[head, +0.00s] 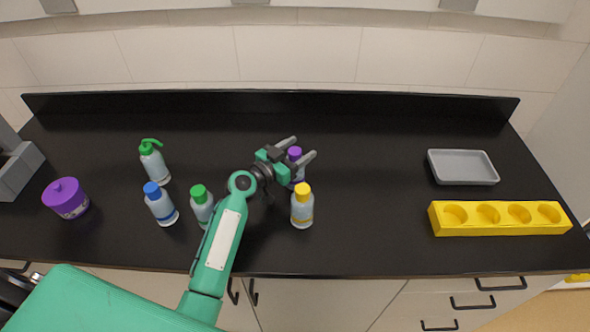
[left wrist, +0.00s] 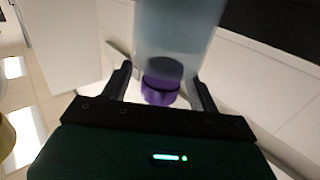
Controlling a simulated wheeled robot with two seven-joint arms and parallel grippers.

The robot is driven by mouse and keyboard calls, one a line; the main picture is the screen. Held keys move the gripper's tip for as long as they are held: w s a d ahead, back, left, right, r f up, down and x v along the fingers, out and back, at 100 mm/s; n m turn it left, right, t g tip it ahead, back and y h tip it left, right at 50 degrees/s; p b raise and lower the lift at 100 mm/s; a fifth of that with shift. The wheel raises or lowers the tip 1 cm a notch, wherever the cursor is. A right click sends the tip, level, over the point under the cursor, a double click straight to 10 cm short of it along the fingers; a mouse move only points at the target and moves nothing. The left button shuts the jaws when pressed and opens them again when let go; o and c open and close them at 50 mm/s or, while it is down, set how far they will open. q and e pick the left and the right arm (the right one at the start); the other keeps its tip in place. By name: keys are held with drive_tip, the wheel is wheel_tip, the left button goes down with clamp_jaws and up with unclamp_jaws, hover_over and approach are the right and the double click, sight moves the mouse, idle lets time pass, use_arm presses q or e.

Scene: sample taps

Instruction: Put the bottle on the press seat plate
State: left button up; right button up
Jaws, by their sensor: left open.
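A bottle with a purple cap (head: 295,153) stands upright on the black counter. My left gripper (head: 299,151) is open, with one finger on each side of this bottle. In the left wrist view its purple cap (left wrist: 160,91) and pale body (left wrist: 175,35) show between the fingers, with gaps beside the cap. The gripper partly hides the bottle in the head view. A grey structure (head: 18,170) at the left edge may be the press; it is cut off, and I cannot make out its seat plate. My right gripper is out of view.
A yellow-capped bottle (head: 302,207) stands close in front of the gripper. Green-capped (head: 201,203), blue-capped (head: 160,204) and green pump (head: 154,162) bottles stand left, with a purple jar (head: 66,198). A grey tray (head: 462,168) and yellow rack (head: 500,219) are right. Centre-right is clear.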

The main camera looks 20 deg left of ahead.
use_arm(q)
drive_tip(key=shift+w+d, duration=0.25)
drive_tip(key=shift+w, duration=0.15)
clamp_jaws()
drive_tip(key=shift+r, duration=0.1)
